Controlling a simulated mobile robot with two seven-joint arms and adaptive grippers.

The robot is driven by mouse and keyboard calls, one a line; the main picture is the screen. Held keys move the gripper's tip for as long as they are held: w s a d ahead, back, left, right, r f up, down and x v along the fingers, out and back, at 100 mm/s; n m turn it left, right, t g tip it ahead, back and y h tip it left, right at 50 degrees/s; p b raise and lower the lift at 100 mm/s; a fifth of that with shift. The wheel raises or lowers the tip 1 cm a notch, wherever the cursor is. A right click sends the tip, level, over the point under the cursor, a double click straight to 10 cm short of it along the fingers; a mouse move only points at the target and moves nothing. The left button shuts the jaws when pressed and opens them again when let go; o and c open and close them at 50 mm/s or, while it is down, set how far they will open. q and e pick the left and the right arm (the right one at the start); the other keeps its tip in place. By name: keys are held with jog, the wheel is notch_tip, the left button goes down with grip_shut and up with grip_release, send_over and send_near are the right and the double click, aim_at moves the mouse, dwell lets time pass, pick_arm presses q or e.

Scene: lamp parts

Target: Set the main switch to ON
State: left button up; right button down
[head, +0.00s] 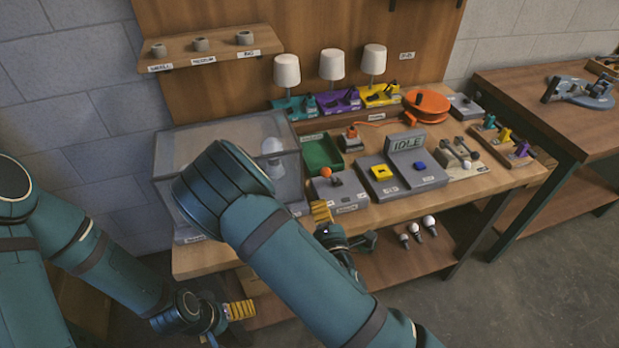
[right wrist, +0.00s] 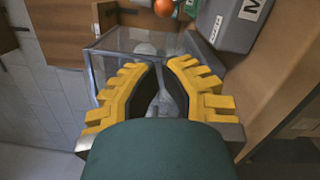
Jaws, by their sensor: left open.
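The main switch is a grey box (head: 338,192) with a label on its front, on the front part of the workbench. Its lever ends in an orange ball (head: 325,172), which sits toward the box's left side; I cannot read an ON mark. The ball (right wrist: 163,8) also shows at the top of the right wrist view, beside the grey box (right wrist: 228,22). My right gripper (head: 321,210) is just in front of the box, apart from the ball, with a gap between its yellow fingers and nothing held. My left gripper (head: 240,310) is low at left, open and empty, below the bench top.
A clear case (head: 225,165) stands left of the switch, partly hidden by my right arm. A green tray (head: 320,155) is behind. Several bulbs (head: 413,228) are on the lower shelf.

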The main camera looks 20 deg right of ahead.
aim_at(331, 177)
jog(key=shift+w+f+b, duration=0.15)
jog(key=shift+w+b, duration=0.05)
jog(key=shift+b, duration=0.3)
jog(key=w+b, duration=0.2)
jog(key=b, duration=0.1)
jog(key=shift+d+f+b, duration=0.1)
jog(key=shift+b, duration=0.3)
jog(key=w, duration=0.7)
jog(key=shift+w+d+r, duration=0.25)
jog(key=shift+w+r, duration=0.05)
